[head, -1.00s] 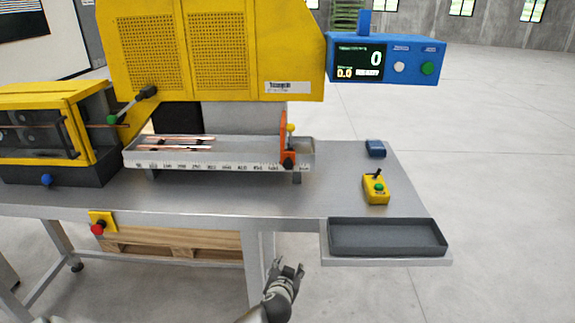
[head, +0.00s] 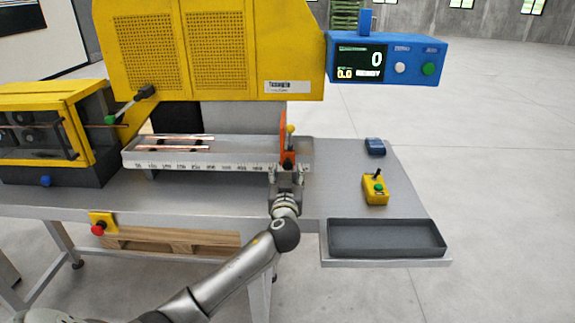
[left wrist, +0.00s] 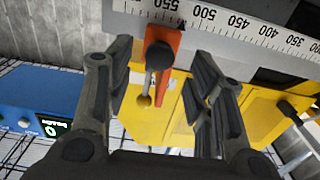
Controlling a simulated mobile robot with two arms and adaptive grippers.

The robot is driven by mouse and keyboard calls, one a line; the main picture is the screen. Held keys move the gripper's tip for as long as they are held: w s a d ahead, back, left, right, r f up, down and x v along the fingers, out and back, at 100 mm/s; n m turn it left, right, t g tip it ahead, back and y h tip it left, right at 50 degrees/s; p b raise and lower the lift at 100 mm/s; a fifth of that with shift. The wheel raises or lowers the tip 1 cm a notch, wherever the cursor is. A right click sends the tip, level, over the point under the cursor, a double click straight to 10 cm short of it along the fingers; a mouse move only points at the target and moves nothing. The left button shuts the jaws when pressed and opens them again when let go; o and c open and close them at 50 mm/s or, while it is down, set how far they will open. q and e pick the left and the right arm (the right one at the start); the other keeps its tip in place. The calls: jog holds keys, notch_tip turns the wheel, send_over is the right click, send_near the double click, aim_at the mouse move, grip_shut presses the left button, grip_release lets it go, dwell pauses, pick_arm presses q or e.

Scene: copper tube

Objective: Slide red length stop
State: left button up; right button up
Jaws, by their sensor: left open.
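The red-orange length stop (head: 287,150) stands near the right end of the grey scaled trough (head: 230,163), with a yellow ball on top. In the left wrist view the stop (left wrist: 166,44) shows with a dark knob and a yellow ball-ended lever (left wrist: 146,101), near the 500 to 550 marks. My left gripper (head: 286,178) is at the front of the trough, just below the stop. In the left wrist view the open fingers (left wrist: 160,90) stand on either side of the stop and lever, with gaps visible. My right gripper is not in view.
Copper tubes (head: 180,139) lie in the trough's left part. A yellow button box (head: 375,189), a blue block (head: 375,147) and a dark tray (head: 387,222) are to the right. A blue display (head: 388,57) reads 0.

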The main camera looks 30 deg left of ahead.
aim_at(288, 167)
pick_arm(q)
jog(key=shift+p+x, duration=0.35)
jog(key=shift+x, duration=1.55)
grip_shut()
